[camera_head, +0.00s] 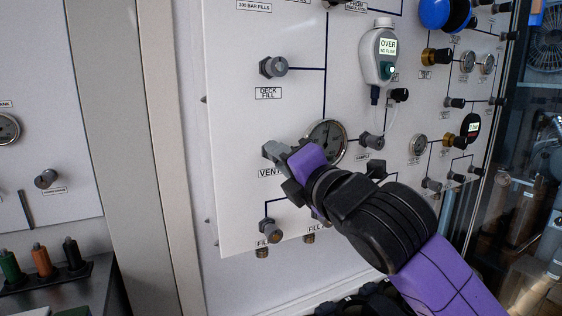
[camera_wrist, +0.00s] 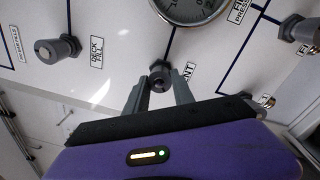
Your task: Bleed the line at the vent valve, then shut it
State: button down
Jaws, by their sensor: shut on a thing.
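The vent valve's dark knob (camera_wrist: 160,78) is on the white panel beside a label reading "VENT", partly covered in the wrist view. My gripper (camera_wrist: 158,95) is shut on this knob, one grey finger on each side. A round dial gauge (camera_head: 327,140) sits just right of the fingers, partly covered by my arm. Its needle is too small to read.
The deck fill knob (camera_head: 274,66) is above. The panel valve (camera_head: 371,141) and fill valves (camera_head: 270,229) are close by. A shelf with coloured pegs (camera_head: 41,261) is at lower left.

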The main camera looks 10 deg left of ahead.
jog(key=shift+a+f, duration=0.1)
jog(key=shift+f, duration=0.25)
jog(key=c, duration=1.2)
grip_release()
jog(key=shift+o, duration=0.6)
jog(key=shift+r, duration=0.15)
jog(key=v, duration=0.8)
jog(key=shift+b, duration=0.35)
jog(key=shift+w, duration=0.15)
